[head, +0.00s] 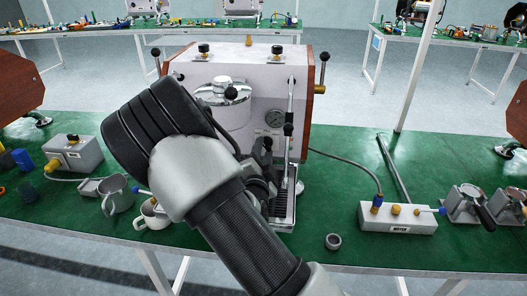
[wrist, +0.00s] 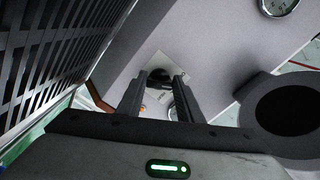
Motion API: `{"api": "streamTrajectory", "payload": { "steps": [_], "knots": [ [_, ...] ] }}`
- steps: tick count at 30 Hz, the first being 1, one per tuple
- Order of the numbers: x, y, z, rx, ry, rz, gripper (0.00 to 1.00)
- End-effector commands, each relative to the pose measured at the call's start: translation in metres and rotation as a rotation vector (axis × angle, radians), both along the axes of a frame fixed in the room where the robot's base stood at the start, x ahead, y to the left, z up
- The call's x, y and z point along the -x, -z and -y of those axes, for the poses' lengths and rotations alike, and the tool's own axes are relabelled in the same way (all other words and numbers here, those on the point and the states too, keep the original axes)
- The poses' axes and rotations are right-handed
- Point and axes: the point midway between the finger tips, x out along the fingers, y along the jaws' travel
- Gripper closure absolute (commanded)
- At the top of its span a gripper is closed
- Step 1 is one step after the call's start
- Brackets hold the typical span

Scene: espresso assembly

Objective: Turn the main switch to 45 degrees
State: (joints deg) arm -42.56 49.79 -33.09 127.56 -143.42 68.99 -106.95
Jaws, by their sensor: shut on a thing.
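The main switch is a small black knob (wrist: 159,76) on a pale square plate (wrist: 172,63) on the machine's front panel. In the wrist view it lies between the tips of my gripper's two dark fingers (wrist: 160,90), which are shut on it. The knob's exact angle is hard to read because it is small and dark. The espresso machine (head: 245,67) stands on the green table in the head view. There, my arm covers the lower left of its front, hiding the switch and most of my gripper.
A dark round ring (wrist: 290,108) sits close to the right of my gripper, and a slatted grille (wrist: 45,50) to the left. Metal cups (head: 117,194) stand left of my arm, and a water block (head: 398,216) to the right.

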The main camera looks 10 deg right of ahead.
Motion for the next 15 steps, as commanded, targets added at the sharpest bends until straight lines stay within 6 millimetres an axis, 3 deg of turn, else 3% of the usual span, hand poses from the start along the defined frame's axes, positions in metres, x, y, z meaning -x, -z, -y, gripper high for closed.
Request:
{"api": "streamTrajectory", "payload": {
  "steps": [15],
  "knots": [
    [0.0003, -0.0048, -0.0004, -0.195, 0.0, 0.06, 0.9]
  ]
}}
